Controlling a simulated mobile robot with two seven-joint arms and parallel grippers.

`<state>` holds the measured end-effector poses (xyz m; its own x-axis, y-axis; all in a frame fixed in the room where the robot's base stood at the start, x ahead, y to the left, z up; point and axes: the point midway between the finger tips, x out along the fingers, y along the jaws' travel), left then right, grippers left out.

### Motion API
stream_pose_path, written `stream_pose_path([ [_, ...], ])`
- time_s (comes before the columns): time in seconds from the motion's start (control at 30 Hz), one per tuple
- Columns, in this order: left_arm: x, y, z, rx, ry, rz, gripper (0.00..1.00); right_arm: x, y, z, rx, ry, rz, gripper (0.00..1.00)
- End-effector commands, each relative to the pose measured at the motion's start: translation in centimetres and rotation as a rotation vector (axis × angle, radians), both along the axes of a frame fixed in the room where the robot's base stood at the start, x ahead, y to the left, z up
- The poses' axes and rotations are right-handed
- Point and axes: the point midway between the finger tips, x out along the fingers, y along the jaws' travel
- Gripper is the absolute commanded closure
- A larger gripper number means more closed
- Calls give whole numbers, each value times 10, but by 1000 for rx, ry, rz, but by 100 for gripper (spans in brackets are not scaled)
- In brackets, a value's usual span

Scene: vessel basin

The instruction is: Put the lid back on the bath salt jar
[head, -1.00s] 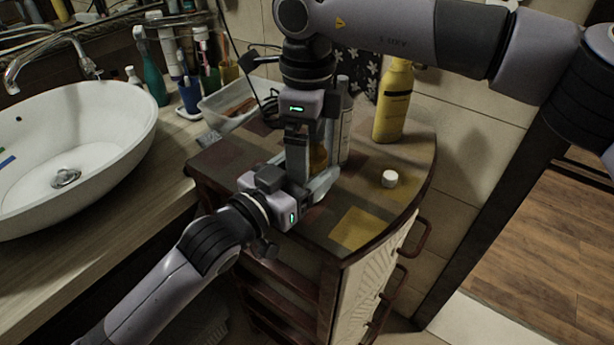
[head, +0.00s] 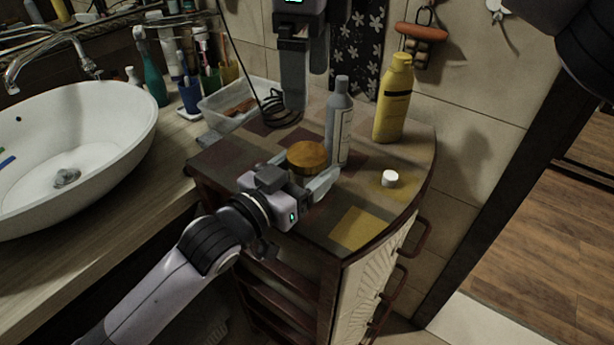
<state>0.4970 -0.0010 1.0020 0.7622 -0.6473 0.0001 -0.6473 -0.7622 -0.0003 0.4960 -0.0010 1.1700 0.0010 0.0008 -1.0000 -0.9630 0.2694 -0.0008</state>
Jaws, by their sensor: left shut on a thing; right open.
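The round, wooden-looking lid (head: 307,155) sits on top of the bath salt jar, between the fingers of my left gripper (head: 304,174). It looks about level. The jar body is almost wholly hidden by the lid and the gripper, so I cannot see how well the lid is seated on it. My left gripper is shut on the jar, low over the cabinet top. My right gripper (head: 306,85) is open and empty, above and behind the lid, apart from it, with its upper part cut off by the picture's top edge.
A grey bottle (head: 339,120) stands close behind the jar on the cabinet top (head: 300,222). A yellow bottle (head: 393,103) and a small white cap (head: 390,178) are to the right. A clear tray (head: 232,103) is behind left; the sink (head: 95,140) is at left.

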Motion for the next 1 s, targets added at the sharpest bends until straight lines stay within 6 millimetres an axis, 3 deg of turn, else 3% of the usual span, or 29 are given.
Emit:
stream_pose_path([
  [0.03, 0, 0, -1, 1, 2, 0, 100, 0, 0, 0, 0, 0, 0, 5],
  [0.07, 0, 0, -1, 1, 2, 0, 28, 0, 0, 0, 0, 0, 0, 5],
  [0.13, 0, 0, -1, 1, 2, 0, 5, 0, 0, 0, 0, 0, 0, 5],
  [0.17, 0, 0, -1, 1, 2, 0, 1, 0, 0, 0, 0, -1, 0, 5],
  [0.57, -5, 5, -1, 1, 2, 1, 1, 0, 0, -2, -1, -1, 0, 5],
  [1.0, -48, 41, -2, 2, 2, 1, 1, 0, 0, -7, -1, -1, 0, 5],
])
